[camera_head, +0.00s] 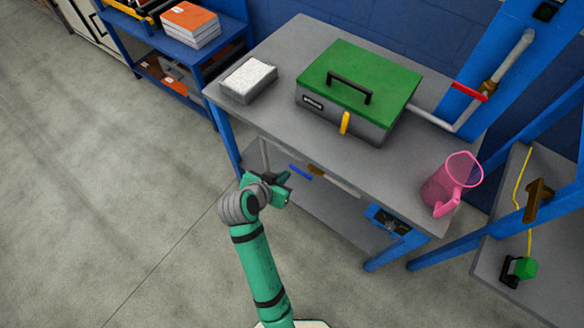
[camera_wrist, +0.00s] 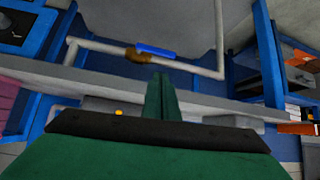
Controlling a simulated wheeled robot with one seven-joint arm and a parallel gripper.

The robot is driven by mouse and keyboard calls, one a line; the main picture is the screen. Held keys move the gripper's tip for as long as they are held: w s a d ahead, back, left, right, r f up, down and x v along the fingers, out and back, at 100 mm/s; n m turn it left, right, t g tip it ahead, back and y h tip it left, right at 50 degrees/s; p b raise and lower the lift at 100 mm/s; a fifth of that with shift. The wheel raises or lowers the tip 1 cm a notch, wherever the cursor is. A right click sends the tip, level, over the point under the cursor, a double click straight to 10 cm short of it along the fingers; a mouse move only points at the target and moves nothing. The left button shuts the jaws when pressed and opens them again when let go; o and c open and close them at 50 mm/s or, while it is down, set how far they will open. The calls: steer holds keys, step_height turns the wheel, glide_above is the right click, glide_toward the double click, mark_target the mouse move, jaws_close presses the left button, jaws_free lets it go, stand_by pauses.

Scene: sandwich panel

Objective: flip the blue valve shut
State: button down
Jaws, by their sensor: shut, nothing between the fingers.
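The blue valve handle (camera_head: 300,172) sits on a pale pipe under the front edge of the grey table. Its brass body (camera_head: 316,170) is just right of the handle. In the wrist view the blue handle (camera_wrist: 156,49) lies roughly along the pipe (camera_wrist: 193,67), with the brass body (camera_wrist: 137,56) at its left end. My gripper (camera_head: 282,187) is shut and empty, just left of and below the handle in the head view. In the wrist view the shut green fingers (camera_wrist: 163,77) point towards the handle, with their tips just below it. Contact cannot be told.
The table (camera_head: 255,118) carries a green-lidded box (camera_head: 335,65), a grey-white block (camera_head: 248,80) and a pink pitcher (camera_head: 440,190). A red valve handle (camera_head: 470,91) is on another pipe behind. A blue shelf (camera_head: 215,60) stands at the back left. The floor at left is clear.

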steer(key=r+m, duration=0.1)
steer(key=w+a+r+g, duration=0.1)
steer(key=r, duration=0.1)
steer(key=shift+w+a+r+m+h, duration=0.2)
steer(key=shift+m+h, duration=0.1)
steer(key=shift+m, duration=0.1)
glide_above(292, 168)
steer(key=s, duration=0.2)
step_height(292, 168, down, 7)
step_height(292, 168, down, 3)
steer(key=shift+s+f, duration=0.15)
steer(key=shift+f, duration=0.45)
